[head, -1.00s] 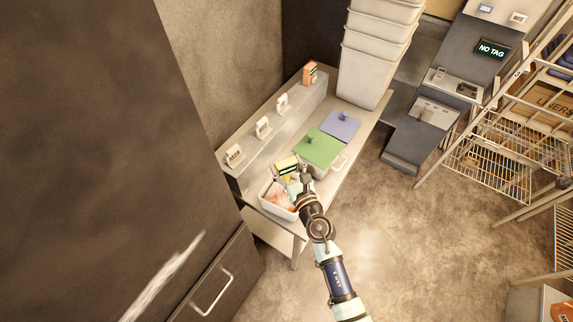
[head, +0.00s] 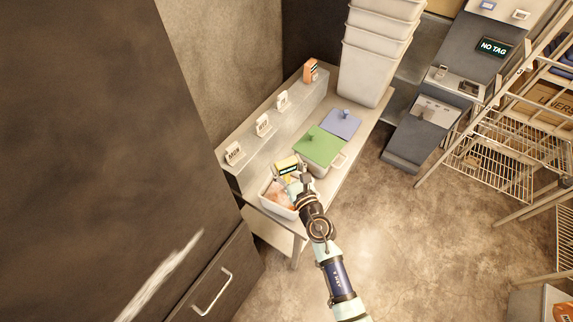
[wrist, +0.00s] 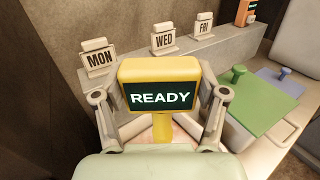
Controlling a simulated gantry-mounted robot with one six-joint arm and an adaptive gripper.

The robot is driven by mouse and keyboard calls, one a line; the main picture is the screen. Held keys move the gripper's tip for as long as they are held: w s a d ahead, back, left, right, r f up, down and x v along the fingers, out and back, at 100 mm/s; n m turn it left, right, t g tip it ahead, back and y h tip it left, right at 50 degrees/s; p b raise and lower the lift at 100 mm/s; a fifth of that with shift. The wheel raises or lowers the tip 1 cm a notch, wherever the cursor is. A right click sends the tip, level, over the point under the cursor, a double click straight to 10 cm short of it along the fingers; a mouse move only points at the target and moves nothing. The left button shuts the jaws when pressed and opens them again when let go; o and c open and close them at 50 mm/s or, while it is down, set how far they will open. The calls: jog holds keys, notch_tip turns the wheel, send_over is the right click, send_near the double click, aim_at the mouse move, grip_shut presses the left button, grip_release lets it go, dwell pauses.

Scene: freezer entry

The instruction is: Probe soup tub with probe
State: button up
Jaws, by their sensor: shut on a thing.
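My gripper (wrist: 162,112) is shut on the yellow probe (wrist: 160,68), whose dark screen reads READY in the wrist view. In the head view the probe (head: 287,164) is held above an open white tub (head: 269,205) with pinkish contents, at the near end of the bench. The probe's lower end is hidden, so I cannot tell whether it touches the contents. A green-lidded tub (head: 320,146) stands just to the right, and a blue-lidded one (head: 342,124) behind it. I cannot tell which tub holds soup.
A raised ledge along the wall carries signs MON (wrist: 98,58), WED (wrist: 163,40) and FRI (wrist: 204,28), plus an orange device (wrist: 246,12). Stacked white bins (head: 365,60) stand at the bench's far end. A wire rack (head: 490,150) is at right; the floor between is clear.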

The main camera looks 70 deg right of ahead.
jog(key=shift+f+b, duration=0.5)
dwell(0.5)
dwell(2.0)
notch_tip(320, 180, up, 8)
jog(key=p, duration=0.8)
jog(key=shift+r, duration=0.1)
dwell(0.4)
